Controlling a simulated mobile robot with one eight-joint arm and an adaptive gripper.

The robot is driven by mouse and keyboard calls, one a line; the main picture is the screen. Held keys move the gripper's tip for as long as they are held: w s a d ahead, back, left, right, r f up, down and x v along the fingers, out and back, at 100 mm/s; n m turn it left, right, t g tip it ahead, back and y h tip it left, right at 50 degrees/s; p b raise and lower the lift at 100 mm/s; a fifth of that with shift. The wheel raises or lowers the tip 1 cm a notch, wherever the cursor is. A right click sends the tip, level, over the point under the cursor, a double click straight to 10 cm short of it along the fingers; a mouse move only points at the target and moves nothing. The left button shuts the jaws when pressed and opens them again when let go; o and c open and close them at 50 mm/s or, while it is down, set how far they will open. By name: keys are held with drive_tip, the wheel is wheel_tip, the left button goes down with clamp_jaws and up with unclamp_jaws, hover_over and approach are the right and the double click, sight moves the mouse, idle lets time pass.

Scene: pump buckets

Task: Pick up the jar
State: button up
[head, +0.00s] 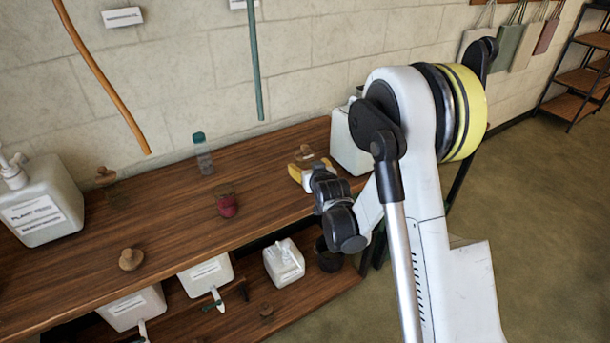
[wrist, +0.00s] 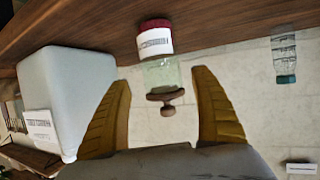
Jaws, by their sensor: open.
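A clear glass jar with a white label, a dark red end at the shelf and a brown knobbed lid (wrist: 158,68) appears upside down in the wrist view, in line with the gap between my fingers. In the head view, the brown top of the jar (head: 305,152) shows just beyond my gripper (head: 307,167), and its lower part is hidden. My gripper also shows in the wrist view (wrist: 162,82), its two yellow fingers open on either side of the jar's lid end.
A white jug (head: 350,140) stands close on the right. A teal-capped bottle (head: 203,155) and a dark red jar (head: 227,205) stand to the left on the wooden shelf (head: 270,170). More white containers sit below. The wall is close behind.

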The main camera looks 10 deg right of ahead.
drive_tip(key=b+x, duration=0.1)
drive_tip(key=x, duration=0.3)
drive_tip(key=shift+w+a+f+b, duration=0.1)
drive_tip(key=shift+a+b, duration=0.05)
drive_tip(key=shift+b, duration=0.15)
drive_tip(key=c, duration=1.5)
